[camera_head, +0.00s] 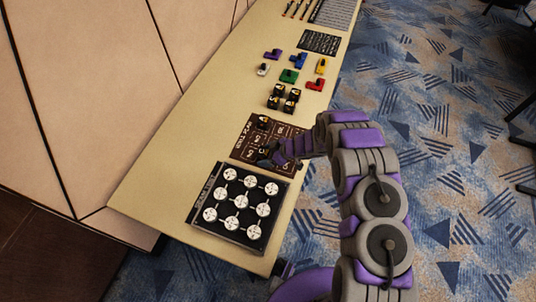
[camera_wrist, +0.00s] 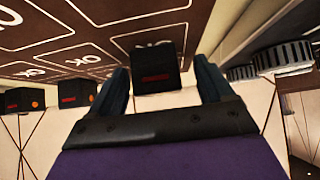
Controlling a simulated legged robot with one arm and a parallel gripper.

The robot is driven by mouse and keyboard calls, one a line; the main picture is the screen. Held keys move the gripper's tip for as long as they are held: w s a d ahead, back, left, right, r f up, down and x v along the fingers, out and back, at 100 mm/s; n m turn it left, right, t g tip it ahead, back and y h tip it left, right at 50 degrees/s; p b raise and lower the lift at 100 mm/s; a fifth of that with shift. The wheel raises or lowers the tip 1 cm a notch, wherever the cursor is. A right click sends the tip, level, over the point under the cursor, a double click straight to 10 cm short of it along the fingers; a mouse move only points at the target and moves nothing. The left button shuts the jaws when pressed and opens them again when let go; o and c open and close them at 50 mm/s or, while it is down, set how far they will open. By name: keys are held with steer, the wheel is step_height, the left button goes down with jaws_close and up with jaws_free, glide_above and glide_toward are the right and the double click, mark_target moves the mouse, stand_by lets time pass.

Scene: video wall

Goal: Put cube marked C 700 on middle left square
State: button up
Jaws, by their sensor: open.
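The brown board (camera_head: 245,150) with outlined, marked squares lies on the long table; it fills the top of the wrist view (camera_wrist: 60,25). In the wrist view my gripper (camera_wrist: 162,75) is open, with one finger on each side of a black cube (camera_wrist: 155,72) with a red mark. The cube appears to rest on the board, with gaps to both fingers. Its label is not readable. Another black cube (camera_head: 263,121) sits at the board's upper left. Several black cubes (camera_head: 284,98) stand beyond the board.
A black panel with several white round knobs (camera_head: 240,201) lies just nearer than the board; knobs show at the wrist view's right (camera_wrist: 280,60). Coloured blocks (camera_head: 289,76) and a dark patterned panel (camera_head: 319,42) are farther along. The table's left strip is clear.

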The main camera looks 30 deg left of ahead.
steer(key=shift+w+a+r, duration=0.1)
steer(key=shift+r, duration=0.15)
steer(key=s+p+v, duration=0.1)
steer(key=v, duration=1)
steer(key=w+d+r+m+t+h, duration=0.5)
steer(key=w+d+r+t, duration=0.2)
steer(key=w+d+r, duration=0.8)
steer(key=s+d+r+m+t+h, duration=0.15)
steer(key=d+r+m+h, duration=0.35)
steer(key=d+r, duration=0.75)
steer(key=s+d+r+m+g+h, duration=0.2)
steer(key=s+d+r+m, duration=0.1)
steer(key=s+d, duration=0.4)
steer(key=s+d+r+m+g+h, duration=0.1)
steer(key=s+d+r+m, duration=0.2)
steer(key=s+d, duration=0.45)
steer(key=s+a+r+m+g+y, duration=0.1)
steer(key=s+a+g+y, duration=0.1)
steer(key=s, duration=1.3)
steer(key=s+a+r+m+g+y, duration=0.1)
steer(key=s+a+g, duration=0.3)
steer(key=s, duration=1.2)
steer(key=a+m+y, duration=0.1)
steer(key=a, duration=0.2)
